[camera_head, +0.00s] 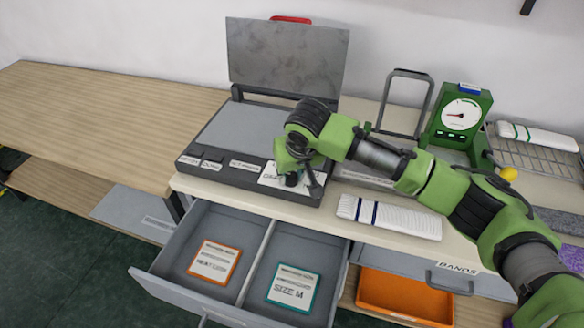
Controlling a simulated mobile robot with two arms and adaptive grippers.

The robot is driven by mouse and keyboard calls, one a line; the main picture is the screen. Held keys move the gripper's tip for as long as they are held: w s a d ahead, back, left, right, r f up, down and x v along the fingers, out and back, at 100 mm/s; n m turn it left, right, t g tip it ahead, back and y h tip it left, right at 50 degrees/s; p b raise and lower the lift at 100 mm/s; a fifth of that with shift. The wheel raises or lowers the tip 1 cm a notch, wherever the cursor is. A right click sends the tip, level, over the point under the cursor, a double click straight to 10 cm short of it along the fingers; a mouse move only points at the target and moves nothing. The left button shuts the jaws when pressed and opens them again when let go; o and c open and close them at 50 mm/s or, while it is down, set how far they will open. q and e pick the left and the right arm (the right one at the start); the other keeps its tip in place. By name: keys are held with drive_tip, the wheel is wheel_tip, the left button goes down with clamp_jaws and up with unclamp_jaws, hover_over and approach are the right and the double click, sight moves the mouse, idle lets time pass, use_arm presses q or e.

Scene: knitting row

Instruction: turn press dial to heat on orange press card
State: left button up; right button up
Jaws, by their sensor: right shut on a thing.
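The grey press (234,128) stands on the worktop with its lid (284,58) raised. Labels run along its front panel. My right gripper (300,183) is shut at the right end of that panel, on what looks like the press dial. The gripper hides the dial, so its setting cannot be read. The orange press card (214,262) lies face up in the left compartment of the open drawer (178,284). Its print appears to begin with HEAT, but the setting is too small to read surely. My left gripper is not in view.
A teal-edged SIZE M card (292,288) lies in the drawer's right compartment. A folded white striped cloth (388,216) lies right of the press. A green dial scale (458,118) and wire rack (540,158) stand farther right. An orange bin (402,297) sits below. The wooden table (95,115) is clear.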

drive_tip(key=m+p, duration=0.2)
drive_tip(key=m+h+p, duration=0.1)
drive_tip(key=p, duration=0.1)
drive_tip(key=m+h+p, duration=0.1)
drive_tip(key=m+p, duration=0.1)
drive_tip(key=shift+s+a+r+m, duration=0.1)
drive_tip(key=shift+a+r+m, duration=0.05)
drive_tip(key=shift+a+m, duration=0.15)
drive_tip(key=shift+m+h+p, duration=0.4)
drive_tip(key=shift+m+p, duration=0.5)
drive_tip(key=shift+m, duration=0.2)
drive_tip(key=shift+f+m+h+p, duration=0.2)
drive_tip(key=shift+m+h+p, duration=0.2)
drive_tip(key=shift+m, duration=0.6)
drive_tip(key=o, duration=1.1)
drive_tip(key=shift+g, duration=0.3)
drive_tip(key=shift+r, duration=0.15)
drive_tip(key=v, duration=1.1)
drive_tip(key=shift+r, duration=0.3)
